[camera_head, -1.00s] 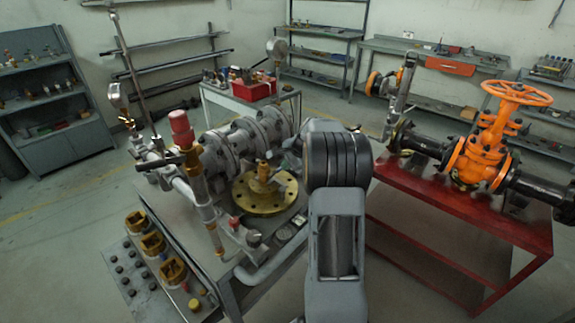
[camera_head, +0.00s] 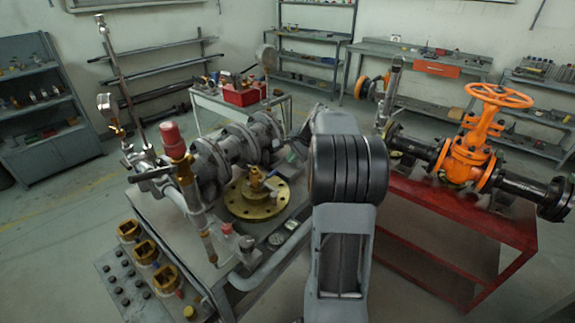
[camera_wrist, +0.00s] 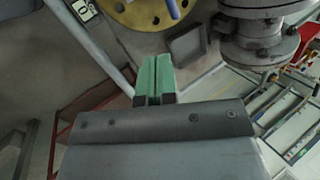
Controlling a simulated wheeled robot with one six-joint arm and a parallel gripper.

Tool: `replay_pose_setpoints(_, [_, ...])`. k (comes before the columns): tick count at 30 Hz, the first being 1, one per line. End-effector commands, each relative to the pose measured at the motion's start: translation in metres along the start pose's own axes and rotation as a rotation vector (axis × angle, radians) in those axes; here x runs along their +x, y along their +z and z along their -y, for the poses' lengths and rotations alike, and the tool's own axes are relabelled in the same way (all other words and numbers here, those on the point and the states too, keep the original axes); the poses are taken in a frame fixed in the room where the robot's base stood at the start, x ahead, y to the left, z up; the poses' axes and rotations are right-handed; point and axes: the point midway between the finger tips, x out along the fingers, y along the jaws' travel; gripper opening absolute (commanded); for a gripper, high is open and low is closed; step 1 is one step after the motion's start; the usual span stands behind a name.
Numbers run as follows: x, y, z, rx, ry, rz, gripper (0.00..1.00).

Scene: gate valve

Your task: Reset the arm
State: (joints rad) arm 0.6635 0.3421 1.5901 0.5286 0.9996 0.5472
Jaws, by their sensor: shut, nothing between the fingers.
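My gripper (camera_wrist: 156,78) shows in the wrist view with its two green fingers together and nothing between them. It points toward the floor beside the grey workbench, below a yellow-brass flange (camera_wrist: 140,10) and left of grey flanged pipework (camera_wrist: 264,30). In the head view my arm rises at the centre, bent at a dark joint; it hides most of my gripper. The orange gate valve (camera_head: 468,150) with its handwheel (camera_head: 499,95) stands on the red table at the right, apart from my arm.
The grey workbench (camera_head: 262,262) left of my arm carries pipework (camera_head: 240,150), a brass flange (camera_head: 257,200) and a tall gauge pipe. The red table (camera_head: 440,225) stands close on the right. Shelves and benches line the walls. Open floor lies behind.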

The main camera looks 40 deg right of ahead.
Motion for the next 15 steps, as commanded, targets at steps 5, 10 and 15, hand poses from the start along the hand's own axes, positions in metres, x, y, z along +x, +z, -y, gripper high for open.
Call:
replay_pose_setpoints(5, [-0.026,-0.001,0.001,-0.001,-0.002,-0.002,0.00])
replay_pose_setpoints(10, [-0.040,-0.003,0.000,0.001,-0.001,-0.002,0.00])
replay_pose_setpoints(15, [-0.043,-0.003,0.000,0.001,0.000,-0.002,0.00])
